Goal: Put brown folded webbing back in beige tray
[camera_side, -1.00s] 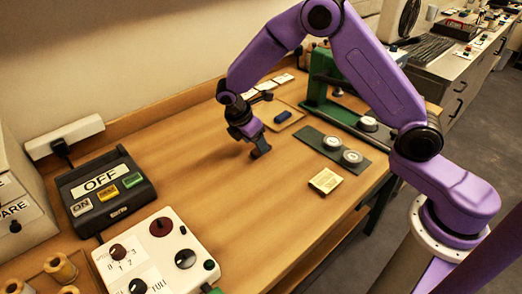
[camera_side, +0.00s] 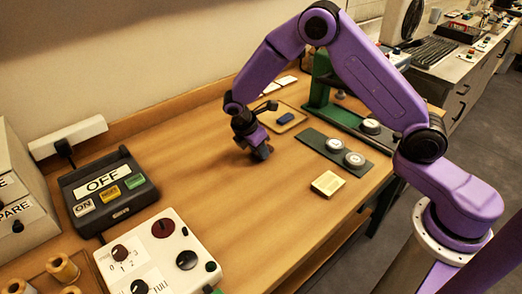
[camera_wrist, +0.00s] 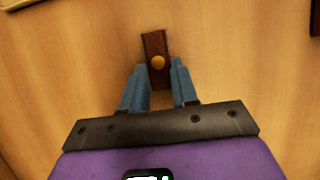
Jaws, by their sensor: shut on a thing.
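The brown folded webbing (camera_wrist: 154,44) shows in the wrist view as a narrow dark brown strip with a round gold-coloured spot on it. My gripper (camera_wrist: 159,68) has its blue fingers on either side of the strip's near end and is shut on it. In the side view my gripper (camera_side: 262,153) points down close to the wooden table top; the webbing is mostly hidden there, and I cannot tell whether it touches the table. The beige tray (camera_side: 299,121) lies behind and to the right of my gripper, with a small blue thing (camera_side: 285,119) in it.
A dark green plate (camera_side: 321,142) with two white round pieces lies right of my gripper. A pale yellow block (camera_side: 327,183) is nearer the front edge. A green stand (camera_side: 318,92) rises behind the tray. Dark and white control boxes stand at left. The table's middle is clear.

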